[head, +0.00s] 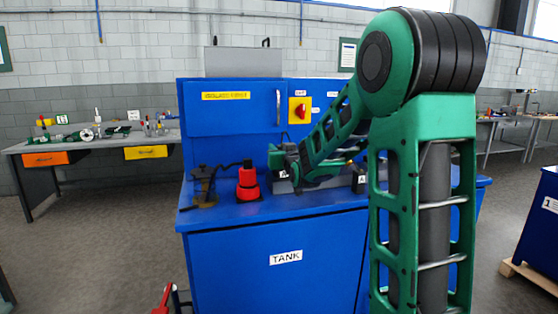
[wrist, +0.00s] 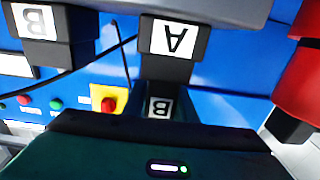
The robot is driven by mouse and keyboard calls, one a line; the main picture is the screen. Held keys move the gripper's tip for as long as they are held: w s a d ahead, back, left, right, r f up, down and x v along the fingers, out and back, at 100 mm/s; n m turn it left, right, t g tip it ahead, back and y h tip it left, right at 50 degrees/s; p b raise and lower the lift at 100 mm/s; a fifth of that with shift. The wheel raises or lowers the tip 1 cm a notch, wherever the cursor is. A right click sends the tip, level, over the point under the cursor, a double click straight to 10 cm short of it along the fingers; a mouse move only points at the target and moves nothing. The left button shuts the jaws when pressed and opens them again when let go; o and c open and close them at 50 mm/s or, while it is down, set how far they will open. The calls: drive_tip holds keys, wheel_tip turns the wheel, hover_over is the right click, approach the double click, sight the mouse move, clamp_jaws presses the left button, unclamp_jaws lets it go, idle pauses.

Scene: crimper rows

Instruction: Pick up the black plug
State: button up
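I cannot tell for certain which dark part is the black plug. In the head view, a dark block with a white label (head: 284,174) sits at my gripper on the blue bench (head: 215,219), and another labelled dark block (head: 360,182) is further right. The wrist view is upside down. It shows a dark block marked A (wrist: 168,70), one marked B (wrist: 38,50) at upper left, and a B label (wrist: 159,106) close to the dark green housing. My gripper (head: 288,163) is low over the bench top. Its fingertips are not clear, so its opening cannot be told.
A dark brown device (head: 204,186) is further left, with a black cable nearby. A yellow panel with a red knob (head: 299,110) is on the blue back wall.

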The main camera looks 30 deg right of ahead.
drive_tip(key=c, duration=0.4)
drive_tip(key=shift+c, duration=0.2)
drive_tip(key=shift+r, duration=0.1)
